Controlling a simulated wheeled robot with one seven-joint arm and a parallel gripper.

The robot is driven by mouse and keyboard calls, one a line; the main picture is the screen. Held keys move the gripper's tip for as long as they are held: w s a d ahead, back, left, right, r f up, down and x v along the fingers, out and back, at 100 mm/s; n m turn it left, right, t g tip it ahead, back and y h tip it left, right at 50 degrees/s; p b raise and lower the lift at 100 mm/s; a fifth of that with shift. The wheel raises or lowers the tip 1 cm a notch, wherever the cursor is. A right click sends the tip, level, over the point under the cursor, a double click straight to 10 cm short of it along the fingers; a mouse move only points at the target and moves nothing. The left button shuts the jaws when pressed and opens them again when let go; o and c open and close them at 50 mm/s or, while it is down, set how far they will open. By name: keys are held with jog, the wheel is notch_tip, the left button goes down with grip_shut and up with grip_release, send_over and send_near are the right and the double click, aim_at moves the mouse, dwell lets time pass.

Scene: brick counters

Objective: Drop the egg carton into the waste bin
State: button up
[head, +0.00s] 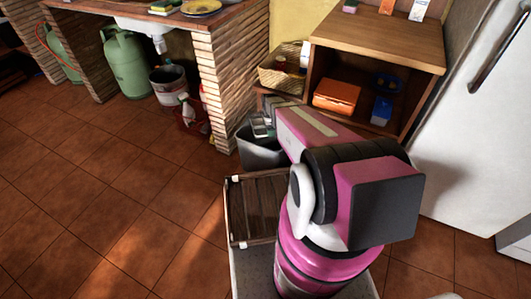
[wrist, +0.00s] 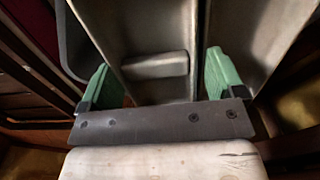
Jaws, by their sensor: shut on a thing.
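My gripper (head: 262,126) is at the grey waste bin (head: 260,156), over its open top in the head view. In the wrist view its two green fingers (wrist: 160,82) stand apart, with a grey, smooth, trough-like thing (wrist: 155,66) between them. I take this for the egg carton, though its full shape is cut off by the frame. My gripper is shut on it. My pink arm hides part of the bin. I cannot tell how far the carton reaches below the rim.
A slatted wooden crate (head: 255,208) is in front of the bin. A brick pillar (head: 222,95) stands to its left, and a wooden shelf unit (head: 375,50) to its right. A white fridge (head: 480,130) is at far right. The tiled floor (head: 120,200) at left is clear.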

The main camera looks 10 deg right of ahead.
jog(key=shift+f, duration=0.7)
jog(key=o, duration=0.6)
jog(key=shift+o, duration=0.2)
notch_tip(320, 180, up, 11)
